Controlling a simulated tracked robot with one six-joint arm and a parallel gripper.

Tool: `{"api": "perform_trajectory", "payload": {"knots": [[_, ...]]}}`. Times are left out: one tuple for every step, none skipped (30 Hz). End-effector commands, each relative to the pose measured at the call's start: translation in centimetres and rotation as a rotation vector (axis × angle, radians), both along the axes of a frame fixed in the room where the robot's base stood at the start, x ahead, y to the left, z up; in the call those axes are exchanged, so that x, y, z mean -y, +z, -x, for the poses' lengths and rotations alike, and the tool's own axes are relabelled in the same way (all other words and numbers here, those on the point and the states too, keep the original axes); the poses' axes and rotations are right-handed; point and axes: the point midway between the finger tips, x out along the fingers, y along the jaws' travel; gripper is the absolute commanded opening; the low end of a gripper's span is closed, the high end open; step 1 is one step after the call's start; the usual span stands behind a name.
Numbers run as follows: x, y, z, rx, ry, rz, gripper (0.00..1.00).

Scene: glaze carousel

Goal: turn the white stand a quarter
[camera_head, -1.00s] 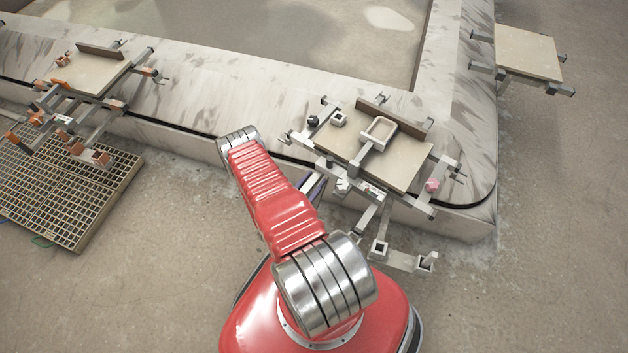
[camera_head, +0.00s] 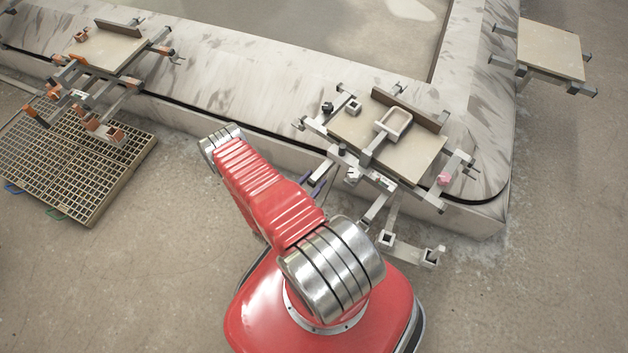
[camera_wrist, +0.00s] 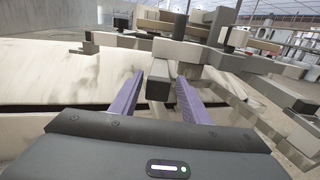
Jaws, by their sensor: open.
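The white stand (camera_head: 432,160) sits on the pale track near its right corner, with a beige board, a dark upright strip and several white-grey arms. My gripper (camera_head: 322,174) is at the stand's near left side, partly hidden behind my red arm. In the wrist view my gripper (camera_wrist: 160,78) shows two purple fingers, open. A pale square bar of the stand (camera_wrist: 159,75) with a dark end face shows between the fingertips. I cannot tell whether either finger touches it.
A stand with orange ends (camera_head: 108,50) is on the track at left, above a floor grate (camera_head: 70,165). Another board (camera_head: 550,50) stands out at the far right. Pale brackets (camera_head: 408,250) reach low from the white stand's near side. The floor at the front is clear.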

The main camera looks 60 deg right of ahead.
Motion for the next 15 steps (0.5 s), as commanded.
{"api": "perform_trajectory", "payload": {"knots": [[0.0,0.0,0.0,0.000,0.000,0.000,0.42],[0.0,0.0,0.0,0.000,0.000,0.000,0.42],[0.0,0.0,0.0,0.000,0.000,0.000,0.40],[0.0,0.0,0.0,0.000,0.000,0.000,0.38],[0.0,0.1,0.0,0.001,-0.001,0.000,0.36],[0.1,0.1,-0.1,0.002,-0.002,0.000,0.33],[0.1,0.2,-0.2,0.003,-0.004,0.001,0.31],[0.1,0.4,-0.2,0.005,-0.006,0.001,0.29],[0.2,0.6,-0.4,0.008,-0.011,0.002,0.26],[0.2,0.9,-0.6,0.011,-0.015,0.003,0.24],[0.3,1.1,-0.8,0.015,-0.020,0.004,0.22],[0.4,1.6,-1.0,0.020,-0.026,0.005,0.19],[0.5,1.9,-1.3,0.025,-0.033,0.006,0.17],[0.5,2.4,-1.6,0.031,-0.040,0.007,0.15],[0.6,3.0,-1.9,0.038,-0.051,0.010,0.12]]}}
